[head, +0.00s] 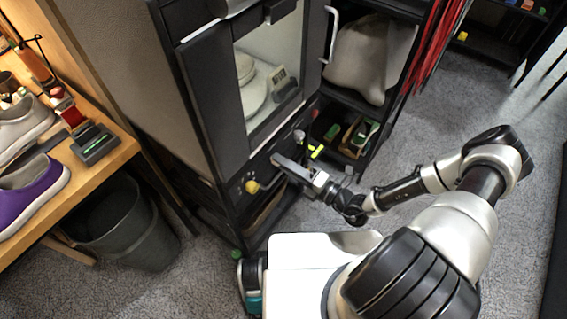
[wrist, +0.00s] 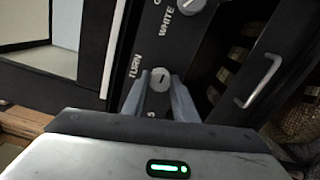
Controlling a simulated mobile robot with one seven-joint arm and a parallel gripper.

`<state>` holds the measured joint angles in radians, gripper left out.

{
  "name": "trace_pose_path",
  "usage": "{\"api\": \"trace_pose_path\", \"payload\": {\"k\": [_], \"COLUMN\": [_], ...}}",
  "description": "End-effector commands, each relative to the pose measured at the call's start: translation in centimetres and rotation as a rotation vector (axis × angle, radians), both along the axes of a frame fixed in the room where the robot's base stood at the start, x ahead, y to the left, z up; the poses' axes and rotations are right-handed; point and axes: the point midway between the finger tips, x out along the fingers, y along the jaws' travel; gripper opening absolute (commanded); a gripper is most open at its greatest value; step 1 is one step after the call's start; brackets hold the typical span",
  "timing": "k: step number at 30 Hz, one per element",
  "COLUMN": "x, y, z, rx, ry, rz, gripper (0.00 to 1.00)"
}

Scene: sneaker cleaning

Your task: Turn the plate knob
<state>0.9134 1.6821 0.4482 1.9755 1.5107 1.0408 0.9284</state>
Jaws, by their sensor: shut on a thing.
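A black cabinet panel (wrist: 215,55) carries a round grey knob (wrist: 161,78) with a line mark across its face. Lettering reading "TURN" sits beside it, and the rest of the label is hidden by a finger. My gripper (wrist: 160,88) has one finger on each side of this knob and is shut on it. In the head view my gripper (head: 275,160) reaches the front panel below the cabinet window, and its fingers hide the knob there. A white round plate (head: 252,92) stands behind the window.
Another grey knob (wrist: 190,5) labelled "WHITE" is close by. A yellow knob (head: 252,186) is on the panel left of my gripper. A grey bin (head: 125,225) and a wooden bench (head: 105,160) with sneakers are at the left.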

Motion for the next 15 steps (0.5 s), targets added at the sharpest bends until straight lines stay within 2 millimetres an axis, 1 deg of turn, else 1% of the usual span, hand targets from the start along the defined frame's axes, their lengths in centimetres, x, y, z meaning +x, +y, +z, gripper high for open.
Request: {"api": "trace_pose_path", "payload": {"k": [15], "x": [-0.08], "y": [0.03], "z": [-0.09], "rx": [0.298], "ry": [0.388], "rz": [0.001], "gripper": [0.03]}}
